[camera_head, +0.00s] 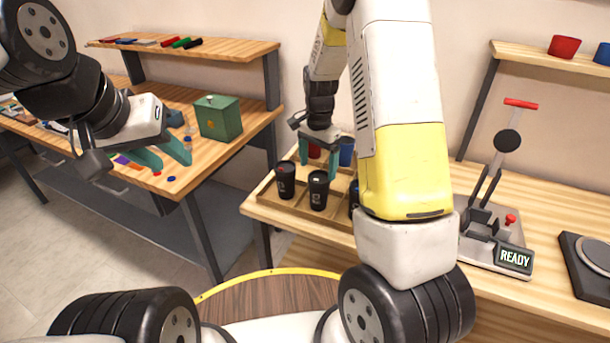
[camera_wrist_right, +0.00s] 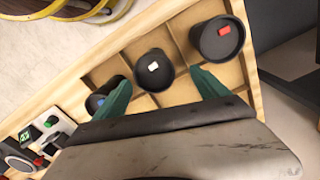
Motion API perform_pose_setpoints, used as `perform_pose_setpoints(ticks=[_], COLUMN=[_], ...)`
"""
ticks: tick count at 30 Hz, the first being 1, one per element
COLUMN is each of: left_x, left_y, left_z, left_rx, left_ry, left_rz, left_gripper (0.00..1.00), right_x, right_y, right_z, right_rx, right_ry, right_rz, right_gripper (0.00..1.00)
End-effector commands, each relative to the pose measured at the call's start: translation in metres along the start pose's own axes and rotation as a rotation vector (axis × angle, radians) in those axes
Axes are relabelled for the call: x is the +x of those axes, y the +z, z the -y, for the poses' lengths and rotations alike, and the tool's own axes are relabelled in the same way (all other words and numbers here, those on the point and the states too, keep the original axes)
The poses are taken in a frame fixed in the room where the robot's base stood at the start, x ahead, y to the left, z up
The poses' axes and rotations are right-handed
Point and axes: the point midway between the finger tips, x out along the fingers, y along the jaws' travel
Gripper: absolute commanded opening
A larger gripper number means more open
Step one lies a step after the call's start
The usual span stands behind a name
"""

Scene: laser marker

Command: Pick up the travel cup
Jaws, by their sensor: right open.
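Black cups that look like travel cups stand upright in a wooden compartment tray (camera_head: 338,221): a left one (camera_head: 286,184), a middle one (camera_head: 318,192) and a right one (camera_head: 354,200) partly hidden by my right arm. The right wrist view shows their tops: one with a red mark (camera_wrist_right: 216,42), one with a white mark (camera_wrist_right: 153,72) and one with a blue mark (camera_wrist_right: 96,102). My right gripper (camera_head: 319,160) is open and empty above the tray. Its teal fingers sit either side of the white-marked cup in the wrist view. My left gripper (camera_head: 170,158) is open and empty at left.
Behind the black cups in the tray are a red cup (camera_head: 314,151) and a blue cup (camera_head: 347,152). A lever press (camera_head: 492,225) with a READY display (camera_head: 515,259) stands right. A green box (camera_head: 218,118) is on the left table.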

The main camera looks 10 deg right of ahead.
Motion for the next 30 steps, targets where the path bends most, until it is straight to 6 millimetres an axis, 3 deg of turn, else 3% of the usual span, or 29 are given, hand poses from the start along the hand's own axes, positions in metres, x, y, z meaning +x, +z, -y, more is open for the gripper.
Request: perform_pose_setpoints(ticks=[15,24,26,30], left_x=[0.000,0.000,0.000,0.000], left_y=[0.000,0.000,0.000,0.000], left_z=[0.000,0.000,0.000,0.000], left_rx=[0.000,0.000,0.000,0.000], left_ry=[0.000,0.000,0.000,0.000], left_rz=[0.000,0.000,0.000,0.000], left_gripper=[0.36,0.36,0.36,0.36], right_x=[0.066,0.072,0.072,0.072], right_y=[0.002,0.002,0.002,0.002], right_z=[-0.009,-0.009,-0.009,-0.009], right_rx=[-0.001,-0.002,-0.002,-0.002], right_ry=[0.001,-0.001,-0.001,-0.001], right_rz=[0.002,0.001,0.001,0.001], right_gripper=[0.84,0.84,0.76,0.49])
